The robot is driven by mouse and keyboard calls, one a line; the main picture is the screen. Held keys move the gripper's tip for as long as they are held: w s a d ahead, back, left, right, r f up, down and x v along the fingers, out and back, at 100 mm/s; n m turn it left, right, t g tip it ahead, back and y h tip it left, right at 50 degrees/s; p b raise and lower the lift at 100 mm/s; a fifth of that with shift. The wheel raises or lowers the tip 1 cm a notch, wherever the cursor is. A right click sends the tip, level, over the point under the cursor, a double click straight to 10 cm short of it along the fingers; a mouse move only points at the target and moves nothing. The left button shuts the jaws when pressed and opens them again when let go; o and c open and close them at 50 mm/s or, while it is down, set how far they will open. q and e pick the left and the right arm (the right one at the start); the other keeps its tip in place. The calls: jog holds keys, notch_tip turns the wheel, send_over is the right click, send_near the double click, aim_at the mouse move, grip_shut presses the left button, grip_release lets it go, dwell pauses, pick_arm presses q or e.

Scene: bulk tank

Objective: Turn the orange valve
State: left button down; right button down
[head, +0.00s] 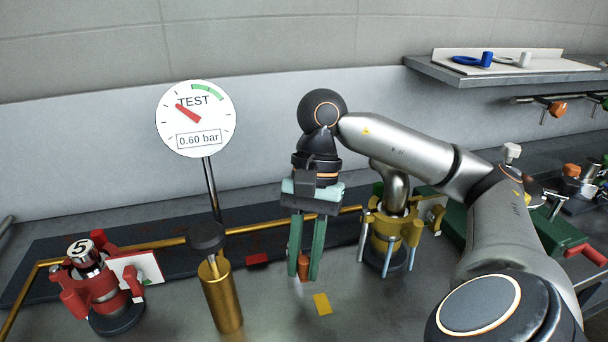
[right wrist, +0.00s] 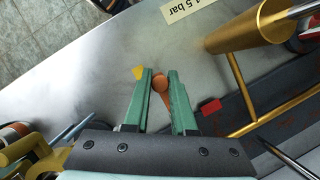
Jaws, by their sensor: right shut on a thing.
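The orange valve's handle (head: 304,266) shows between my right gripper's green fingers, low over the steel bench. In the right wrist view it is an orange rod with a round knob (right wrist: 160,84), between the two fingers. My right gripper (head: 303,277) points down and is shut on this handle; it also shows in the right wrist view (right wrist: 161,98). The valve's lower part is hidden by the fingers. A round gauge (head: 196,135) marked TEST and 0.60 bar has a red needle and a green band. My left gripper is not in view.
A brass cylinder (head: 221,292) with a dark top stands left of the gripper. A red fitting (head: 92,287) marked 5 is further left. A yellow fitting (head: 393,228) stands close at the right. A brass pipe (head: 160,247) runs behind. A yellow marker (head: 322,303) lies in front.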

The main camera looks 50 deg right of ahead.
jog(key=shift+r, duration=0.1)
jog(key=c, duration=0.7)
grip_release()
jog(key=shift+c, duration=0.2)
pick_arm(q)
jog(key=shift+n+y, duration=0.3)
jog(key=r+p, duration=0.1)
jog(key=p, duration=0.1)
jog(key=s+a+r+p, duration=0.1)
jog(key=p, duration=0.1)
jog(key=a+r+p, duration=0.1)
jog(key=p, duration=0.1)
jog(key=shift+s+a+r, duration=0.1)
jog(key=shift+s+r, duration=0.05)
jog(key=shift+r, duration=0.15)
pick_arm(e)
jog(key=v, duration=1.2)
jog(key=shift+r, duration=0.25)
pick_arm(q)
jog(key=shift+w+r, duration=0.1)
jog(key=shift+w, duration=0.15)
